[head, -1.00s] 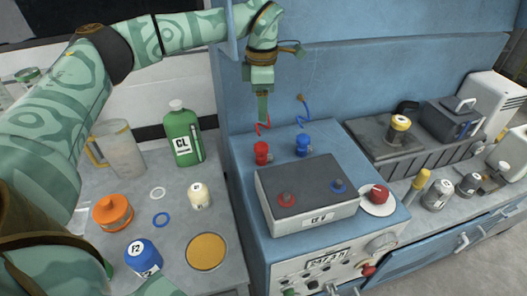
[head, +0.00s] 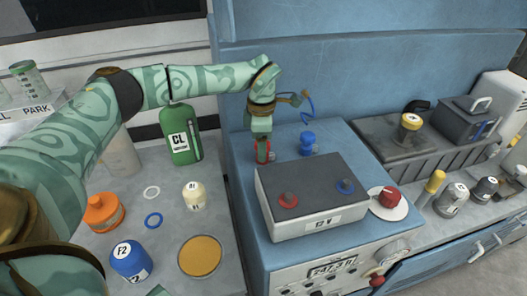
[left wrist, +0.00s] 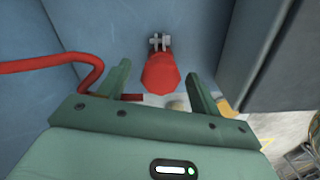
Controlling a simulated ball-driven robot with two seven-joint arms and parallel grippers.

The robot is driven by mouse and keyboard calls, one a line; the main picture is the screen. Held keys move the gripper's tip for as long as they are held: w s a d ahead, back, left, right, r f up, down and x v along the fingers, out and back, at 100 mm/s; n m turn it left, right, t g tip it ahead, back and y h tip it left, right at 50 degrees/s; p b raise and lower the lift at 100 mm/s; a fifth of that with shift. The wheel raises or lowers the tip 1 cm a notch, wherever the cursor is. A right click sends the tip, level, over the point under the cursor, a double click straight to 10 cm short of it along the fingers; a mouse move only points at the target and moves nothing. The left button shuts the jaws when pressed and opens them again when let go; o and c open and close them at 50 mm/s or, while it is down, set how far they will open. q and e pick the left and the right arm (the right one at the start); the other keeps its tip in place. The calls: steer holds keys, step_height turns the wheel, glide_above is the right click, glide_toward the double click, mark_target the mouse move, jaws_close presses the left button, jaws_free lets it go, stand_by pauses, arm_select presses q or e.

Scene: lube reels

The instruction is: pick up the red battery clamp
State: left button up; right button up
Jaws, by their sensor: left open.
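The red battery clamp (head: 263,154) stands on the blue bench top behind the battery, mostly covered by my left gripper (head: 262,140) in the head view. In the left wrist view the red clamp (left wrist: 160,73) lies between and beyond the two green fingers of my left gripper (left wrist: 158,82), with its grey metal jaws at the far end. The gripper is open, its fingers apart on either side of the clamp. I cannot tell whether they touch it. My right gripper is not in view.
The grey battery (head: 312,195) with red and blue terminals stands just in front. A blue clamp (head: 308,143) with its cable is to the right. A red cable (left wrist: 60,63) curves beside the left finger. A green bottle (head: 181,135) stands on the left counter.

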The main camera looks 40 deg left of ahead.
arm_select(q)
step_height(320, 180, down, 2)
steer(key=shift+f, duration=0.1)
steer(key=shift+r, duration=0.2)
steer(key=shift+c, duration=0.6)
steer(key=c, duration=1)
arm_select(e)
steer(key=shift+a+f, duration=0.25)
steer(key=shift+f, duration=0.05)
arm_select(q)
steer(key=shift+r, duration=0.1)
